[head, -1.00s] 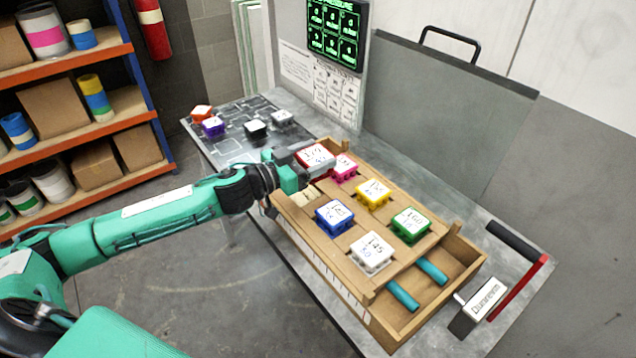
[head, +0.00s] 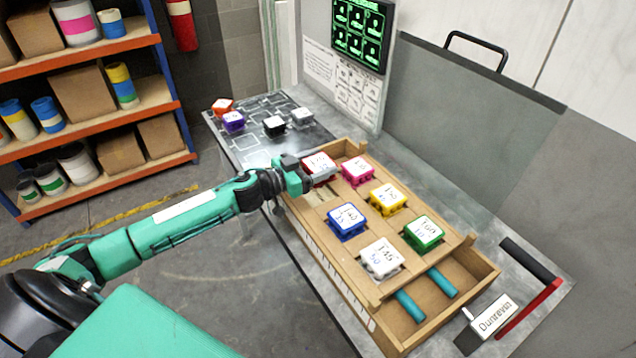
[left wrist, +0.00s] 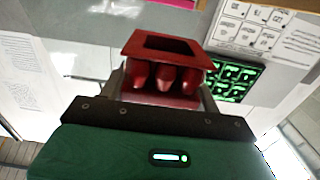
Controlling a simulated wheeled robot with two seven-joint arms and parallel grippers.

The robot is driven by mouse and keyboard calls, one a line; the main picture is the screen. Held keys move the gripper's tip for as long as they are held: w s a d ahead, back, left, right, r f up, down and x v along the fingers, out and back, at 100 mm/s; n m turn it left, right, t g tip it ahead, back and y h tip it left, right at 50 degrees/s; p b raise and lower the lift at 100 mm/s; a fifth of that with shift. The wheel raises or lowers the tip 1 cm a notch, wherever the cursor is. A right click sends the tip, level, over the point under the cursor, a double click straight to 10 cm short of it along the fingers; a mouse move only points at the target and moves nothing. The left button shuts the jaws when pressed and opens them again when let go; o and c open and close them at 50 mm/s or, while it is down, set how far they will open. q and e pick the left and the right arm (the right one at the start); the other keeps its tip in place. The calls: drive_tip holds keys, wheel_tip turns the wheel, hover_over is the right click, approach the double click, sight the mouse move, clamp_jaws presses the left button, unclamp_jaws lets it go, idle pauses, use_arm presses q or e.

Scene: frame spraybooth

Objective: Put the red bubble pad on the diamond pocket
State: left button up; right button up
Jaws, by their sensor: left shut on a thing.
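The red bubble pad (head: 319,164) has a white labelled top in the head view. My left gripper (head: 307,175) is shut on it, above the far left end of the wooden tray. In the left wrist view the pad (left wrist: 163,45) shows as a red square frame with rounded red bumps, above the gripper (left wrist: 165,97). A dark board (head: 252,145) with pale outlined pockets lies at the far left of the bench. I cannot tell which outline is the diamond pocket. My right gripper is not in view.
The wooden tray (head: 467,243) holds pink (head: 357,171), yellow (head: 388,197), blue (head: 347,220), green (head: 424,231) and white (head: 381,257) pads. Orange (head: 222,106), purple (head: 233,121), black (head: 274,125) and grey (head: 301,117) pads sit at the dark board's far side. Its near part looks clear.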

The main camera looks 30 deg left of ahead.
use_arm(q)
wheel_tip(320, 180, down, 3)
drive_tip(key=shift+f, duration=0.2)
wheel_tip(320, 180, down, 3)
drive_tip(key=shift+f, duration=0.15)
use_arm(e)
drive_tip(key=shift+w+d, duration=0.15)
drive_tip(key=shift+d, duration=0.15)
use_arm(q)
drive_tip(key=shift+f, duration=0.2)
drive_tip(key=o, duration=1)
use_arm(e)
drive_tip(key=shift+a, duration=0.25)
use_arm(q)
drive_tip(key=shift+s+r, duration=0.1)
drive_tip(key=shift+r, duration=0.05)
